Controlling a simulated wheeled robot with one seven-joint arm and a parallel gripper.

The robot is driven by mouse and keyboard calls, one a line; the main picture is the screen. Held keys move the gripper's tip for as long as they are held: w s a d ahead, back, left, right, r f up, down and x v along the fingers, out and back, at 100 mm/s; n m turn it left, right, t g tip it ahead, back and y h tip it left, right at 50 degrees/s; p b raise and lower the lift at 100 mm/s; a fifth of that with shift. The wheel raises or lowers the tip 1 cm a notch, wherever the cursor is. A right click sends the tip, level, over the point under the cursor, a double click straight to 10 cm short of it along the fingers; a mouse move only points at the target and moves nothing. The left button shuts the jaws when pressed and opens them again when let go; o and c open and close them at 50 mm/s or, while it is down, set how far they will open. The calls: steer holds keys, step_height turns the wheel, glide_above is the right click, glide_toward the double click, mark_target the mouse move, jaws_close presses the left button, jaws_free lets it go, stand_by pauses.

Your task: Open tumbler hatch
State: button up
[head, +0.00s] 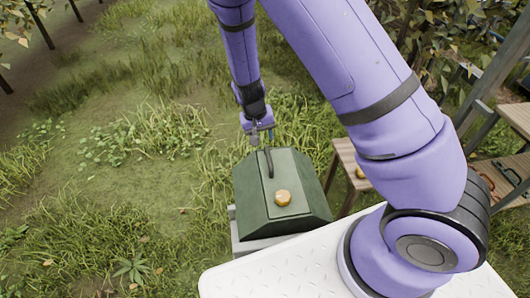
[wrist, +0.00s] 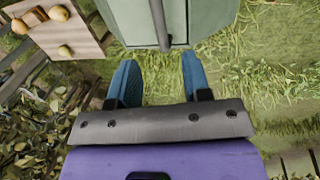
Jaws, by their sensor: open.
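The tumbler (head: 247,200) is a dark green box with sloped sides in the head view. Its hatch (head: 290,175) is a lighter green panel on top and looks shut. A dark bar handle (head: 268,163) stands at the hatch's far end. My gripper (head: 261,136) is just beyond that end, open and empty. In the wrist view, the handle (wrist: 161,22) runs down from the top between the lines of the two blue fingers. Its near end lies about level with the fingertips (wrist: 160,58), with a gap on each side. I see no contact.
A yellow-orange round fruit (head: 283,197) lies on the hatch. A wooden table (head: 345,155) stands to the right; the wrist view shows several fruits on its top (wrist: 75,15). A white textured platform (head: 260,275) is in the foreground. Open grass lies to the left.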

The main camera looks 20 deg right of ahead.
mark_target(268, 155)
steer(key=f, duration=0.3)
steer(key=d+f, duration=0.1)
steer(key=f, duration=0.5)
steer(key=shift+s+d+f, duration=0.15)
steer(key=shift+s+d, duration=0.05)
steer(key=shift+d, duration=0.2)
steer(key=shift+c, duration=0.3)
jaws_close()
